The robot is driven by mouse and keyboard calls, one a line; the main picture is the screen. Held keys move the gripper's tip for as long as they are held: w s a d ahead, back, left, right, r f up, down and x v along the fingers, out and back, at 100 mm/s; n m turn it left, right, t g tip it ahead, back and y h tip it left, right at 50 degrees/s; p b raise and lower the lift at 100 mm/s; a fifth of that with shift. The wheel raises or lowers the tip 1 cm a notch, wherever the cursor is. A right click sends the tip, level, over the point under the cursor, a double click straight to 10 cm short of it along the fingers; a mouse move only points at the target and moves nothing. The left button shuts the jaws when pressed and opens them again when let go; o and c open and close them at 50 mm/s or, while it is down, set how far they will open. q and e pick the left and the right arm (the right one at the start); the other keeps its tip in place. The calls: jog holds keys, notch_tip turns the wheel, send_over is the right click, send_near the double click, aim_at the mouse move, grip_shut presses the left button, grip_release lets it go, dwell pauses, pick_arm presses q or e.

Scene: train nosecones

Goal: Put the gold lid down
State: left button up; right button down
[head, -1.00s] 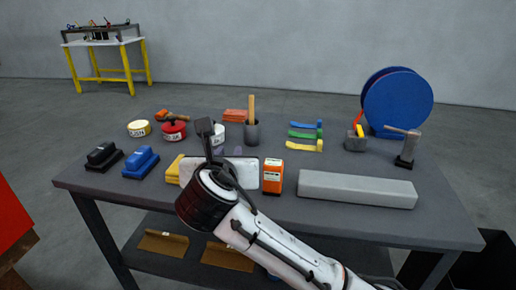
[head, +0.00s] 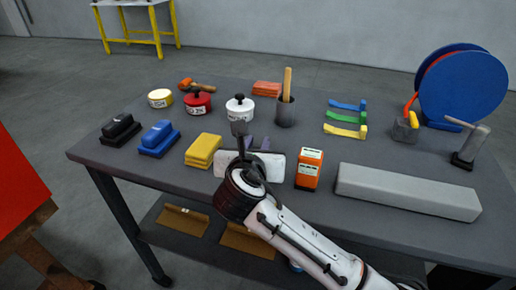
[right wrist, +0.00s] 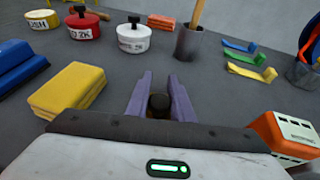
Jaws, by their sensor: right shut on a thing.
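My right gripper (head: 256,142) is over the front middle of the table, its purple fingers pointing down and away. In the right wrist view its fingers (right wrist: 158,100) are closed about a small dark, round-topped knob (right wrist: 158,106). No gold disc shows around the knob; the rest of the held thing is hidden. A yellow tin (head: 160,98) with no knob on top stands at the back left. Next to it stand a red tin (head: 197,101) and a white tin (head: 239,107), both with black-knobbed lids. My left gripper is out of view.
Yellow blocks (head: 203,150) lie left of my gripper, an orange box (head: 309,168) right of it. A long grey bar (head: 407,191) lies front right. A grey cup (head: 285,111) with a wooden handle stands behind. Bare table (head: 300,138) shows between cup and box.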

jog(key=shift+f, duration=0.7)
jog(key=c, duration=1.6)
grip_release()
jog(key=shift+o, duration=0.2)
jog(key=shift+s+r, duration=0.1)
jog(key=shift+r, duration=0.1)
jog(key=p+v, duration=0.1)
jog(key=v, duration=1)
jog(key=shift+s+r, duration=0.1)
jog(key=shift+s, duration=0.25)
